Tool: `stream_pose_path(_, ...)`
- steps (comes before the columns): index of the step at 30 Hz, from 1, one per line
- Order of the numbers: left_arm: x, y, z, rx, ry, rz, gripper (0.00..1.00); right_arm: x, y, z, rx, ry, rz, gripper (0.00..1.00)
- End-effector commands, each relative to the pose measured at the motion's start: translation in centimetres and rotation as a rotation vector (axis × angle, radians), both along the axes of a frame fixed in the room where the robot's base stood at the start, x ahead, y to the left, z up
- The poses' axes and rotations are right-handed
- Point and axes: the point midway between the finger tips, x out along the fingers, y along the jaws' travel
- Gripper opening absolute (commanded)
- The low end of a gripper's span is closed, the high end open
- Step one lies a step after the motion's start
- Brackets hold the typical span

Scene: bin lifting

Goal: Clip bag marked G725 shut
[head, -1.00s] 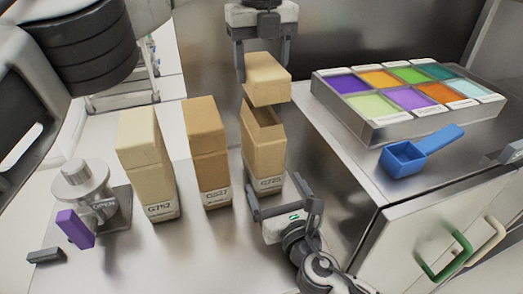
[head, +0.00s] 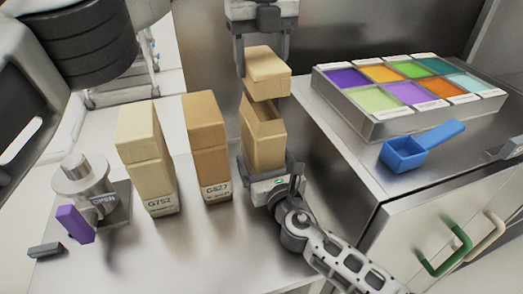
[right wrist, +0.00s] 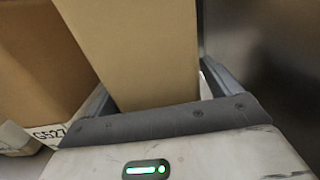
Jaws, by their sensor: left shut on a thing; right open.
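The open tan bag (head: 264,135) stands upright, rightmost of three. Its marking is hidden now behind my right gripper; a slightly earlier head view shows G725 there. My left gripper (head: 264,62), coming down from the top, is shut on a tan block-like top piece (head: 268,74), held just above the bag's open mouth and apart from it. My right gripper (head: 271,170) is open, with its fingers either side of the bag's lower part. In the right wrist view the bag (right wrist: 140,50) stands between the fingers of the right gripper (right wrist: 158,92); contact is unclear.
Bags marked G752 (head: 148,165) and G527 (head: 208,150) stand to the left, topped. A valve-like fixture (head: 82,182) with a purple handle and a small dark block (head: 45,250) are farther left. A tray of coloured compartments (head: 385,127) and blue scoop (head: 405,153) sit right.

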Motion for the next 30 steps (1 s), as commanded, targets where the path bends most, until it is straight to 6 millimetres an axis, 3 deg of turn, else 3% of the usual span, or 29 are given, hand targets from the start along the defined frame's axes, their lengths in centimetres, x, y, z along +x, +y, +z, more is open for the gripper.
stream_pose_path(2,0.0,0.0,0.0,0.0,0.0,0.0,0.37,0.0,0.0,0.0,0.0,0.0,0.0,0.89)
stream_pose_path(9,0.0,0.0,0.0,0.0,0.0,0.0,0.37,0.0,0.0,0.0,0.0,0.0,0.0,0.25)
stream_pose_path(10,0.0,0.0,0.0,0.0,0.0,0.0,0.37,0.0,0.0,0.0,0.0,0.0,0.0,0.23)
stream_pose_path(21,0.1,0.1,-4.4,0.001,0.003,0.0,0.37,0.0,0.0,0.0,0.0,0.0,0.0,0.23)
stream_pose_path(30,0.1,0.0,-4.9,0.0,0.001,0.001,0.37,0.0,0.0,0.0,0.0,0.001,0.0,0.23)
